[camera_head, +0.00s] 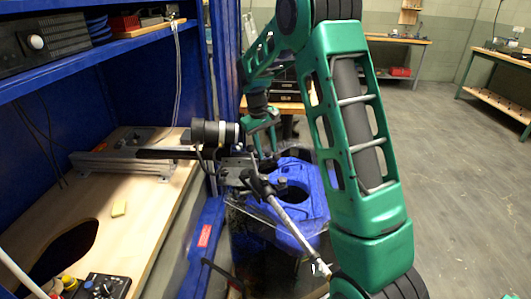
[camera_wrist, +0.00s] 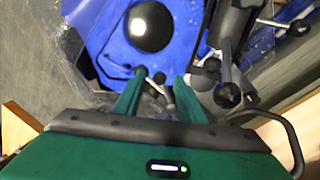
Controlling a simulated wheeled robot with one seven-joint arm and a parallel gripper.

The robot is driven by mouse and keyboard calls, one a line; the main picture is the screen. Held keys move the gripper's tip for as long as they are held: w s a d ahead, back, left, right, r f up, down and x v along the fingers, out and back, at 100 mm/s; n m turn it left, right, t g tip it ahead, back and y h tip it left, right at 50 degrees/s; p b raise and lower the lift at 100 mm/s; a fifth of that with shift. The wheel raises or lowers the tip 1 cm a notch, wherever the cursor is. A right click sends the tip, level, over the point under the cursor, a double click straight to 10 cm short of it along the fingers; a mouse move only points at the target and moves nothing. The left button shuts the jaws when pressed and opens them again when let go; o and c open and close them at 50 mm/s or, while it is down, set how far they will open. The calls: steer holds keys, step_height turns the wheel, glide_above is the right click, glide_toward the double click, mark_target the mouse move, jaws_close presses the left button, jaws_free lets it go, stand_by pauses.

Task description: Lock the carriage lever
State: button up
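The carriage is a grey metal block (camera_head: 235,172) with dark lever parts, on the rail over the blue tank in the head view. In the wrist view, a lever with a round black knob (camera_wrist: 227,94) is right of my right finger. Small dark knobs and a thin metal rod (camera_wrist: 165,93) show between my fingers. I cannot tell which of these is the carriage lever. My gripper (camera_head: 262,132) hangs just above and beside the carriage. In the wrist view, my gripper (camera_wrist: 162,82) has its green fingers apart, with no clear contact on the rod.
The blue tank lid (camera_head: 308,185) with a round hole lies below and right of the carriage. A long metal rod (camera_head: 290,222) slants down from the carriage. A black cylinder (camera_head: 214,132) sits left of my gripper. A wooden bench (camera_head: 150,215) fills the left; open floor is at right.

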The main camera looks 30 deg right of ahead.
step_height(320, 180, up, 9)
steer(key=a, duration=0.1)
steer(key=shift+a, duration=0.4)
steer(key=s+d+r+m+y, duration=0.1)
steer(key=s+d+r+m, duration=0.1)
steer(key=s, duration=0.9)
steer(key=s+d+r+m, duration=0.2)
steer(key=s+d, duration=0.1)
steer(key=s, duration=0.9)
steer(key=s+a+f+m, duration=0.1)
steer(key=s+a+f, duration=0.1)
steer(key=s, duration=0.7)
steer(key=s+a+f+m+y, duration=0.1)
steer(key=s+a+f, duration=0.1)
steer(key=s, duration=0.8)
steer(key=shift+s+f+m, duration=0.15)
steer(key=shift+f+m, duration=0.15)
steer(key=shift+f, duration=0.05)
